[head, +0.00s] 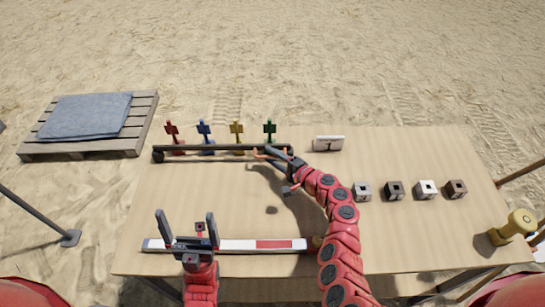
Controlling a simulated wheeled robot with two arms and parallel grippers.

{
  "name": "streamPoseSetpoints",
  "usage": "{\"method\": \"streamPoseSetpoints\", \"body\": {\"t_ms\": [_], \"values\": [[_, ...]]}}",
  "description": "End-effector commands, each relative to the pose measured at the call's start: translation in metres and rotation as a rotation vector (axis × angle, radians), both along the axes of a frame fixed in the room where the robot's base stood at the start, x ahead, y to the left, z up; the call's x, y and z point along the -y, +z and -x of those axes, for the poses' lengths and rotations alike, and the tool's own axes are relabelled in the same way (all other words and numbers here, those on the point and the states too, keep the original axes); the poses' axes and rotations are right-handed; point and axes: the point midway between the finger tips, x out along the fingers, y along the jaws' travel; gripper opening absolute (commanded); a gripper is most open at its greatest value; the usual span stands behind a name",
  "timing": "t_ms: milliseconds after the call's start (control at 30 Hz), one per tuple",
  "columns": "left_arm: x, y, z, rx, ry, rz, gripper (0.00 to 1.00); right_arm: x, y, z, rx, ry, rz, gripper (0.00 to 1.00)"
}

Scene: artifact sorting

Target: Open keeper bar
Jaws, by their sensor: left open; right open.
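The keeper bar (200,150) is a long dark bar lying across the back left of the table, in front of a row of red, blue, yellow and green upright pieces. My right gripper (268,153) is open at the bar's right end, and the dark fingers overlap the bar there in the picture. I cannot tell whether they touch it. My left gripper (187,224) is open and empty near the front edge, above a white and red strip, well apart from the bar.
The upright pieces are red (171,131), blue (205,131), yellow (237,131) and green (270,130). Several small cubes (394,189) line the right side. The white and red strip (275,244) lies in front. The table's middle left is clear.

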Motion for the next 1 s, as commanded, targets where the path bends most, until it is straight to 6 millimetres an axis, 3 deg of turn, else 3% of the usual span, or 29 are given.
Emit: {"method": "streamPoseSetpoints", "body": {"t_ms": [167, 400, 1000], "values": [[0.0, 0.0002, 0.0, 0.0, 0.0, 0.0, 1.0, 0.0001, 0.0001, 0.0001, 0.0, 0.0, 0.0, 0.41], [0.0, 0.0002, 0.0, 0.0, 0.0, 0.0, 1.0, 0.0004, 0.0, 0.0001, 0.0, 0.0, 0.0, 0.0], [0.0, 0.0002, 0.0001, 0.0, 0.0, 0.0, 1.0, 0.0005, -0.0002, 0.0002, 0.0, 0.0, 0.0, 0.0]]}}
